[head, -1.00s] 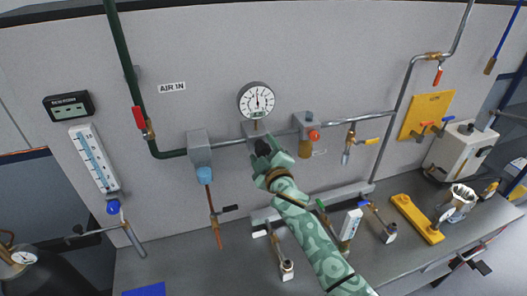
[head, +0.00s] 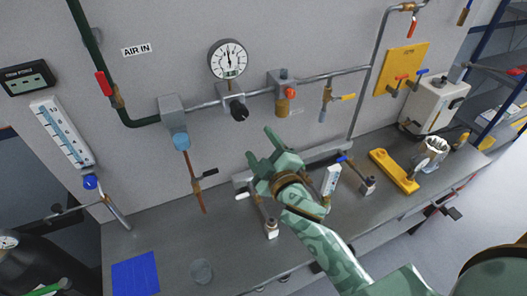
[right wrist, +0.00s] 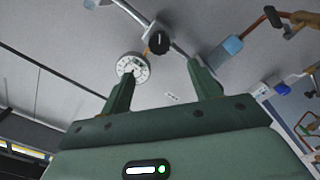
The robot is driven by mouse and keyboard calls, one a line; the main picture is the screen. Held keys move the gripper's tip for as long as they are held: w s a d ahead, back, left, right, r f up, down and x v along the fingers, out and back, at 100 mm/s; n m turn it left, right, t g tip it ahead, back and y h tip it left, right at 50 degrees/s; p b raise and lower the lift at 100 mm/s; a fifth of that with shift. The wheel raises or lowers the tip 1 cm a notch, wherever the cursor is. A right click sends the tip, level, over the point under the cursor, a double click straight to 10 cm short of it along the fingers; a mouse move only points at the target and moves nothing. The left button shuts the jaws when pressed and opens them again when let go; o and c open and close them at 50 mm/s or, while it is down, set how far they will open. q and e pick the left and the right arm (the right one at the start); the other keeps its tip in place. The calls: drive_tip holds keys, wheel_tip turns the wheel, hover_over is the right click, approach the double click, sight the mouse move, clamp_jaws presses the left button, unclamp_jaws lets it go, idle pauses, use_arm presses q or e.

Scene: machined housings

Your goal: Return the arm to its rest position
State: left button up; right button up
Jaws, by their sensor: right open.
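My right gripper (head: 264,148) is open and empty in the head view. It hangs in front of the wall, below the round pressure gauge (head: 228,60) and the black regulator knob (head: 239,112), apart from both. In the right wrist view its two fingers (right wrist: 160,85) stand apart with nothing between them. The gauge (right wrist: 133,67) and black knob (right wrist: 158,42) show beyond the fingers there. My patterned right arm reaches up from the bottom right. My left gripper is not in view.
A grey bench (head: 235,250) runs below, holding a blue mat (head: 136,273), a clear cup (head: 201,270), small valves and a yellow bracket (head: 394,171). Pipes cross the wall above, with a red-handled valve (head: 103,84) at left. A white box (head: 433,103) stands at right.

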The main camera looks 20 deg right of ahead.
drive_tip(key=shift+s, duration=0.55)
